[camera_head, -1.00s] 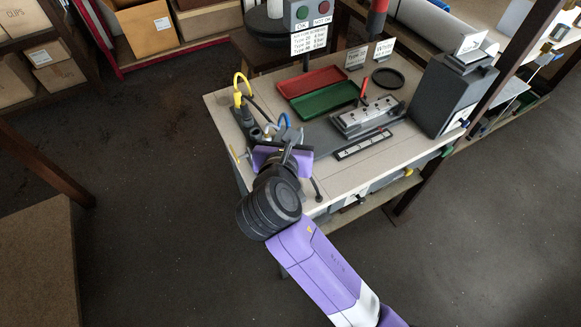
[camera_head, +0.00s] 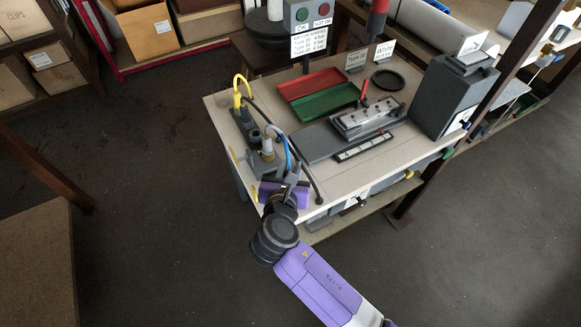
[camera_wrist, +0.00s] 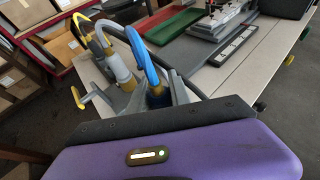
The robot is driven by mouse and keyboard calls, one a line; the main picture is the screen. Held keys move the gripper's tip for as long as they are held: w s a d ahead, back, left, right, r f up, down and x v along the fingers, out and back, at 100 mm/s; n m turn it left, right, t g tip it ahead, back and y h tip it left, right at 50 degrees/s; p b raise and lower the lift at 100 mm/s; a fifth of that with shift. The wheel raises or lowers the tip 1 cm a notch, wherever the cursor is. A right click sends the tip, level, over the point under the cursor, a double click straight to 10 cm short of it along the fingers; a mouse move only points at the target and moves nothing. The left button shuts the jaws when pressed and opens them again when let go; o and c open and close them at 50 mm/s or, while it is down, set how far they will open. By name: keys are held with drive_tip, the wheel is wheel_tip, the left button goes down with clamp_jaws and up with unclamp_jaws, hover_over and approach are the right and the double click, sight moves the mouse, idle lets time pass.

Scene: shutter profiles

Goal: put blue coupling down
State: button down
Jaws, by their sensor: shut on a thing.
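The blue coupling (camera_wrist: 157,97) is between the fingers of my gripper (camera_wrist: 160,90) in the wrist view, with its blue hose arching up and away from it. In the head view, the blue hose (camera_head: 288,152) runs down to my gripper (camera_head: 291,178), which is over the near left corner of the table. My gripper is shut on the coupling, and its fingers and body hide most of it. Whether the coupling touches the table cannot be told.
Grey fittings (camera_head: 266,150) and a yellow hose (camera_head: 238,90) stand at the table's left edge. A black hose (camera_head: 308,172) loops close by on the right. Red (camera_head: 312,83) and green (camera_head: 325,103) trays and a grey fixture (camera_head: 367,117) lie farther back. Bare tabletop (camera_head: 350,178) shows at the front.

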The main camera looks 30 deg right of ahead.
drive_tip(key=c, duration=1.2)
unclamp_jaws()
drive_tip(key=shift+s+r, duration=0.1)
drive_tip(key=v, duration=1.1)
drive_tip(key=shift+s+a, duration=0.3)
